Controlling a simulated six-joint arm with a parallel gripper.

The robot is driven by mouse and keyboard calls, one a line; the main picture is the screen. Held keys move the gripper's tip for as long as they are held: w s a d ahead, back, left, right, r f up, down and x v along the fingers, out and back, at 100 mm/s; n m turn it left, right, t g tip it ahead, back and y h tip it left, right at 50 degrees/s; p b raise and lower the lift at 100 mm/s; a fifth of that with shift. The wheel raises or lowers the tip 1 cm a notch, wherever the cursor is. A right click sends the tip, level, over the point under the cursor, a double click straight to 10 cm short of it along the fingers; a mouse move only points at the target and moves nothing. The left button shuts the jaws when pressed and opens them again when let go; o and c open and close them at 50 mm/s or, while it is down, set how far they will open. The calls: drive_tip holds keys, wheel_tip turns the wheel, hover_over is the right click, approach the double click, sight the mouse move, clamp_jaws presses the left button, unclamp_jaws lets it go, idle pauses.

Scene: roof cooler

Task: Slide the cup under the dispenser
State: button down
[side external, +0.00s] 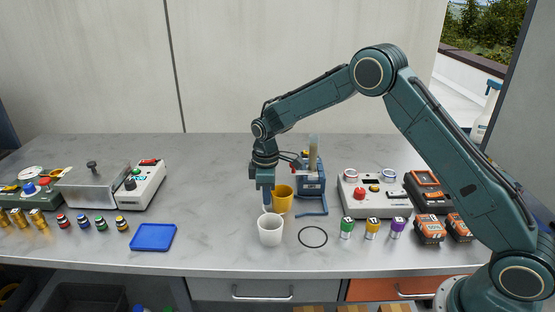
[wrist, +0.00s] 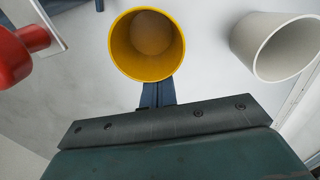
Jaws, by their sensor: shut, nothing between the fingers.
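A yellow cup (side external: 282,199) stands upright on the counter, in front and left of the blue dispenser stand (side external: 314,186) with its clear upright tube. Its open mouth fills the upper middle of the wrist view (wrist: 147,45). A white cup (side external: 270,231) stands nearer the counter's front; in the wrist view it is at the right (wrist: 278,47). My gripper (side external: 267,203) points down, shut and empty, just left of the yellow cup. In the wrist view its fingers (wrist: 159,90) end against the cup's edge in the picture; whether they touch is unclear.
A thin black ring (side external: 312,237) lies on the counter right of the white cup. A control box (side external: 374,196) and small coloured-top cylinders stand at right. A blue tray (side external: 153,237) lies left, with clear counter between it and the cups.

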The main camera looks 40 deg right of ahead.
drive_tip(key=shift+s+d, duration=0.55)
drive_tip(key=shift+s, duration=0.05)
drive_tip(key=shift+w+a, duration=1.3)
wheel_tip(320, 180, up, 10)
drive_tip(key=shift+w+a+r, duration=0.1)
drive_tip(key=shift+r, duration=0.05)
